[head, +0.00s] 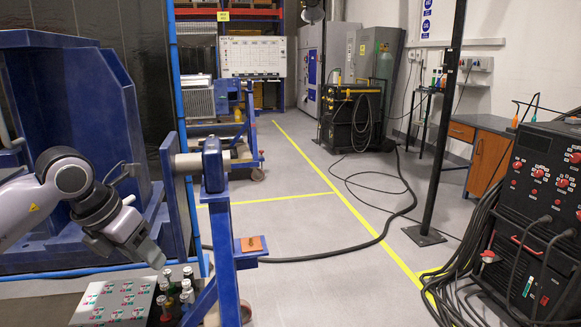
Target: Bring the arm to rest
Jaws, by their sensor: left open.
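My left arm comes in from the left edge, white and grey, bent downward at the wrist. My left gripper (153,258) is open and points down and to the right. I see nothing between its fingers. It hangs in front of the blue jig frame (70,95), above and behind a tray-like panel with red and green marks (117,300). I cannot tell the exact gap to the panel. My right gripper is not in view.
Several small bottles (187,283) stand just right of the panel, close below the gripper. A blue post (218,230) rises to their right. Cables (385,235) cross the grey floor. A black machine (540,200) stands at the right. The middle floor is mostly clear.

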